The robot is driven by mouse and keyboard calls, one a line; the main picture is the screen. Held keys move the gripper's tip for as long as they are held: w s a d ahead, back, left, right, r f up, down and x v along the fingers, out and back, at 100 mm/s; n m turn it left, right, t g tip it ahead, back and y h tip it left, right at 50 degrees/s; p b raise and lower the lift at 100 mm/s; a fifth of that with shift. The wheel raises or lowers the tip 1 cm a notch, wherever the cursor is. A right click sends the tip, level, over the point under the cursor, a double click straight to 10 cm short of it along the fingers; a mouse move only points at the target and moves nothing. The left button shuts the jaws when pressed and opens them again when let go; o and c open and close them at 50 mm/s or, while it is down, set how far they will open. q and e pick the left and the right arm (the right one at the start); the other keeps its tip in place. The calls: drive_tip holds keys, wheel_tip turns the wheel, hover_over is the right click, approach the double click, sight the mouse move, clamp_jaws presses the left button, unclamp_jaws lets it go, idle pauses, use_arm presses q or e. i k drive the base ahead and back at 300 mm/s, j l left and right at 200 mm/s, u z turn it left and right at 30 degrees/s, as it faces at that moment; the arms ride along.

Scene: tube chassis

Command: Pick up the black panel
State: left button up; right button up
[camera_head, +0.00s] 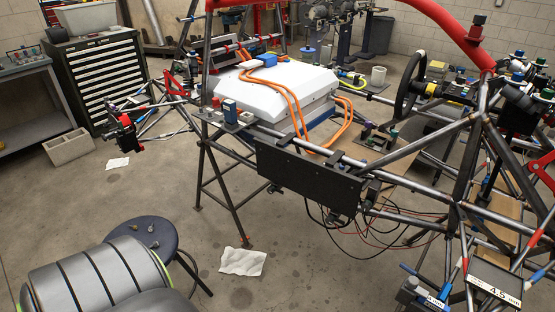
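The black panel (308,180) is a flat, dark rectangular plate at the middle of the view. It is on the near side of the tube chassis (410,187), upright and facing me, just below a long metal side tube. Its right end is lower in the picture than its left end. Small dark parts and loose cables are at its lower right. Its back is hidden, and I cannot tell how it is fastened.
A white battery-like box (270,88) with orange cables sits behind the panel. A metal stand (222,190) is left of the panel. A round stool (143,240) is at the lower left. A white cloth (243,262) lies on otherwise open floor before the panel.

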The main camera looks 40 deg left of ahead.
sight(338, 191)
drive_tip(key=k+u, duration=0.15)
drive_tip(key=u, duration=0.25)
drive_tip(key=k+u, duration=0.15)
drive_tip(key=u, duration=0.25)
drive_tip(key=i+l+u, duration=0.3)
drive_tip(key=u, duration=0.15)
drive_tip(key=i+j+z, duration=0.25)
drive_tip(key=i+j, duration=0.25)
drive_tip(key=j, duration=0.25)
drive_tip(key=i+j+z, duration=0.15)
drive_tip(key=j, duration=0.25)
drive_tip(key=i+j+z, duration=0.15)
drive_tip(key=i+j, duration=0.15)
drive_tip(key=j, duration=0.15)
